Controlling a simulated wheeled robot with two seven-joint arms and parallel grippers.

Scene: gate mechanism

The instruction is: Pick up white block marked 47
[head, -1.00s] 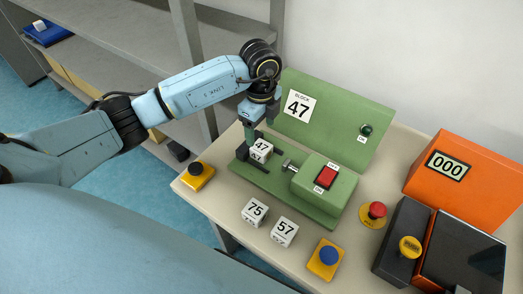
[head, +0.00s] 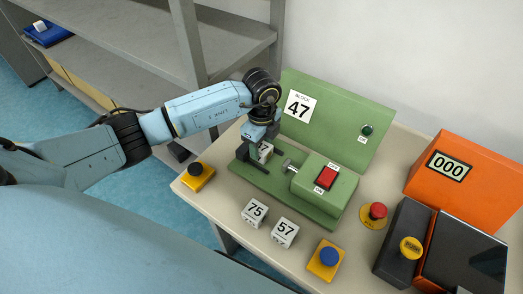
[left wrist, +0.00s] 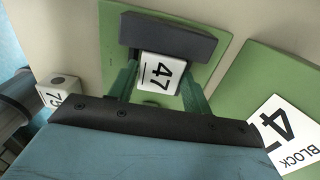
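The white block marked 47 (head: 265,153) sits on the green gate fixture (head: 284,192), near its left end, below the green panel labelled BLOCK 47 (head: 325,115). My left gripper (head: 256,148) is down at the block and partly hides it in the head view. In the left wrist view the block (left wrist: 160,72) lies between the two green fingers (left wrist: 160,88), one on each side. The fingers look open around it; contact is not clear. My right gripper is not in view.
Blocks 75 (head: 254,213) and 57 (head: 285,233) stand in front of the fixture. A yellow-based black button (head: 197,176), a blue button (head: 329,257) and a red button (head: 375,213) are on the table. An orange box reading 000 (head: 465,180) stands right. A dark grey bar (left wrist: 168,34) borders the block.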

